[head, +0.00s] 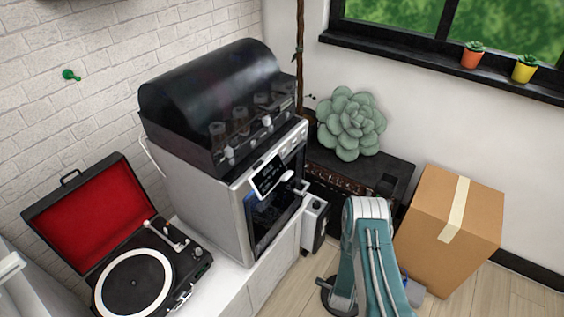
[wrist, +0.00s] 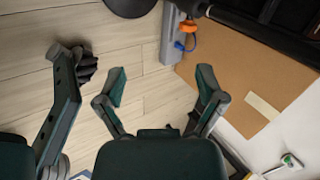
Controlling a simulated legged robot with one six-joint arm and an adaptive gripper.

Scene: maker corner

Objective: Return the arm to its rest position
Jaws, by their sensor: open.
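My gripper (wrist: 161,74) shows in the wrist view with its two fingers spread wide apart. Nothing is between the fingertips; wooden floor (wrist: 150,100) shows behind them. In the head view my teal arm rises at the bottom centre-right, just left of the cardboard box (head: 455,225), and my gripper cannot be made out there. The box also shows in the wrist view (wrist: 225,55), to the right of and beyond the gripper, apart from the fingers as far as I can tell.
A large succulent (head: 352,123) sits on a dark case (head: 385,172). A grey post (wrist: 172,40) stands near the box.

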